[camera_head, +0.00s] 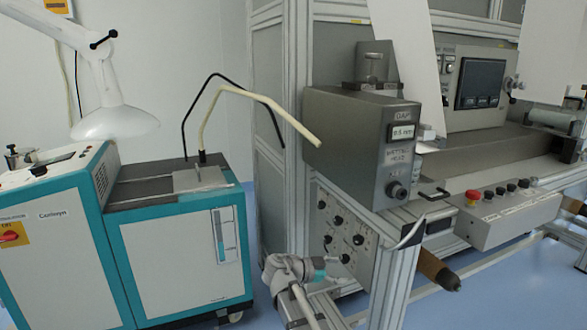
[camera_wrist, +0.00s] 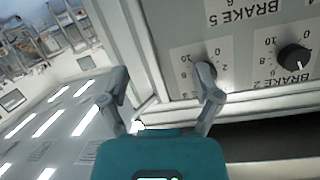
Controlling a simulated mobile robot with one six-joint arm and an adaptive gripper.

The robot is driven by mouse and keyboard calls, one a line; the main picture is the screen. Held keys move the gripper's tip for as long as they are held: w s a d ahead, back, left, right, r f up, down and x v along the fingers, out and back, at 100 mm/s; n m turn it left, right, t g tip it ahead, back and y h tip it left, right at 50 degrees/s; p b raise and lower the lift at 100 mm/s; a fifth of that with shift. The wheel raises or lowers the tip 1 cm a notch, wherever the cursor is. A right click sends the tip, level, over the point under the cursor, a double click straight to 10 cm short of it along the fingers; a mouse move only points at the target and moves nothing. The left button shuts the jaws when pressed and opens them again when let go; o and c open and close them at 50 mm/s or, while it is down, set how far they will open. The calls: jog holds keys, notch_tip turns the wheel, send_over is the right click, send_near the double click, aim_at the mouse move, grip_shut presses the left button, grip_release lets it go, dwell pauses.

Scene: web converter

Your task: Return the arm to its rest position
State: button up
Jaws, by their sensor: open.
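My gripper (camera_wrist: 163,75) is open, with its two grey fingers spread apart and nothing between them in the wrist view. In the head view my gripper (camera_head: 345,284) is small, low in front of the brake knob panel (camera_head: 340,238). In the wrist view the right fingertip overlaps a brake knob (camera_wrist: 205,70) on the panel; I cannot tell whether they touch. A black brake 2 knob (camera_wrist: 294,57) is farther right, clear of the fingers.
A grey gap box (camera_head: 350,150) juts out above the panel. A metal frame post (camera_head: 395,285) stands to the right. A control box (camera_head: 510,215) with a red button is farther right. The teal and white cabinet (camera_head: 180,255) is at left, with blue floor between.

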jog(key=s+d+f+n+g+y, duration=0.2)
jog(key=s+f+n+y, duration=0.5)
jog(key=s+n, duration=0.15)
jog(key=s+d+f+n+g+y, duration=0.2)
jog(key=s+f+n+g+y, duration=0.1)
jog(key=s+f+n+y, duration=0.5)
notch_tip(320, 180, up, 36)
jog(key=p, duration=3.4)
jog(key=shift+w+n+h, duration=0.25)
jog(key=shift+n+h, duration=0.1)
jog(key=shift+h, duration=0.05)
jog(key=shift+f, duration=0.15)
